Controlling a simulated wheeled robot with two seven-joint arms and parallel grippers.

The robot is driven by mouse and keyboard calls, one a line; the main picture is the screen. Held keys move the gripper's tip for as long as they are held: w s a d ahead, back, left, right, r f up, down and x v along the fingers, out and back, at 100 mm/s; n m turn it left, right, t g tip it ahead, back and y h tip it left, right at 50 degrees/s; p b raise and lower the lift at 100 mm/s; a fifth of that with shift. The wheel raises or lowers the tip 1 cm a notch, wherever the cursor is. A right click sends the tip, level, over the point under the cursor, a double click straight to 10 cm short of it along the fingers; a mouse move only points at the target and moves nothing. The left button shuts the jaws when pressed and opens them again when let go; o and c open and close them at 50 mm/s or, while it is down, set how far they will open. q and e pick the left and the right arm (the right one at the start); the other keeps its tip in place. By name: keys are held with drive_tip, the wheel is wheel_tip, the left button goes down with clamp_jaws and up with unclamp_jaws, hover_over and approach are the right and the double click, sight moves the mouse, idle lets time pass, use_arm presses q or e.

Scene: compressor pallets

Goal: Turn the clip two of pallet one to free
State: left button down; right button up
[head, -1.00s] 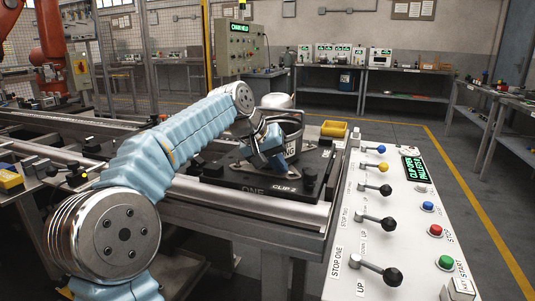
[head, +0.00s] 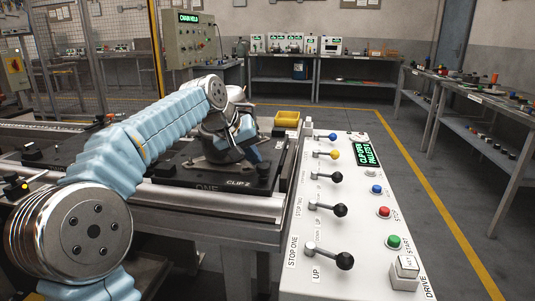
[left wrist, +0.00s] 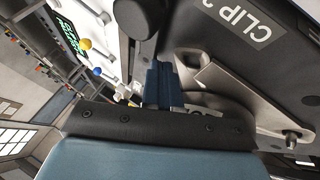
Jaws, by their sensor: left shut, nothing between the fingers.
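Pallet one (head: 205,181) is a dark plate marked ONE and CLIP 2, with a metal compressor (head: 213,147) standing on it. A black knob-like part, which looks like clip two (head: 263,169), sits at the plate's right corner near the CLIP 2 label. It seems to show dark at the top of the left wrist view (left wrist: 140,17). My left gripper (head: 252,153) is shut and empty, pointing down between the compressor and this knob. Its blue fingers in the left wrist view (left wrist: 160,82) end close to the dark part. I cannot tell whether they touch. My right gripper is out of view.
A white control panel (head: 350,215) with levers and buttons stands right of the conveyor. Its green display (head: 367,155) reads about an open clip. Workbenches line the back and right; the floor between is clear.

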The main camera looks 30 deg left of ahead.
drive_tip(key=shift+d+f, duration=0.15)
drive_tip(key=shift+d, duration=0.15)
